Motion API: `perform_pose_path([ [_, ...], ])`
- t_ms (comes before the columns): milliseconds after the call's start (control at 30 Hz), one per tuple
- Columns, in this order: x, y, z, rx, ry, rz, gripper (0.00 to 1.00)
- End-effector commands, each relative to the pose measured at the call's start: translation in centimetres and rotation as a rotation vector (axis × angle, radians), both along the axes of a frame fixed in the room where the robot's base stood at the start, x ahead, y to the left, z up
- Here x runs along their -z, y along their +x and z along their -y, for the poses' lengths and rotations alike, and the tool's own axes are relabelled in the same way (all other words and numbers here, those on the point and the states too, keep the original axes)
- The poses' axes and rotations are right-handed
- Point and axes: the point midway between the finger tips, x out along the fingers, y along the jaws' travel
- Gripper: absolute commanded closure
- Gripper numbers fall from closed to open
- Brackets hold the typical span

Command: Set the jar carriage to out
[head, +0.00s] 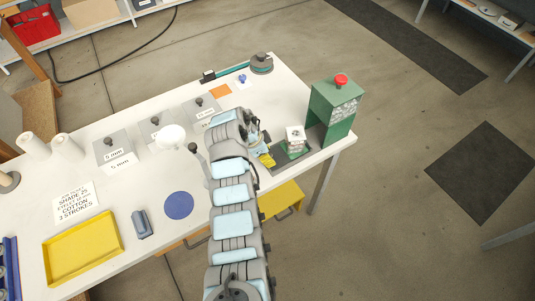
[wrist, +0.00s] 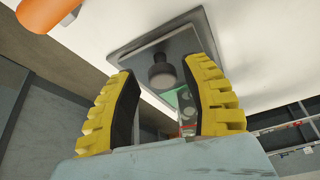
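The green press (head: 332,112) with a red button on top stands at the right end of the white table. A dark flat base (head: 292,153) lies at its foot and carries a small white block (head: 295,134). I cannot clearly tell which part is the jar carriage. My gripper (head: 266,160) is at the near left side of this base, its yellow fingers pointing low. In the wrist view my gripper (wrist: 162,105) is open, fingers well apart. A dark round knob (wrist: 163,75) on a grey square plate (wrist: 140,58) shows between the fingers; contact cannot be told.
A yellow tray (head: 82,248) and a blue disc (head: 179,205) lie in front. A yellow drawer (head: 281,200) shows below the table edge.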

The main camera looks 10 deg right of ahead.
Motion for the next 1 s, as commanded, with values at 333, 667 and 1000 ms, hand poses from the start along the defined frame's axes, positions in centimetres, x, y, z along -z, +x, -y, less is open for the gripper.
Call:
perform_pose_path([
  [333, -0.1, 0.1, 0.1, 0.0, -0.002, 0.003, 0.44],
  [667, -2.9, 0.0, -1.1, 0.0, -0.002, 0.007, 0.44],
  [1000, -8.9, -0.5, -3.6, 0.0, 0.0, 0.005, 0.44],
])
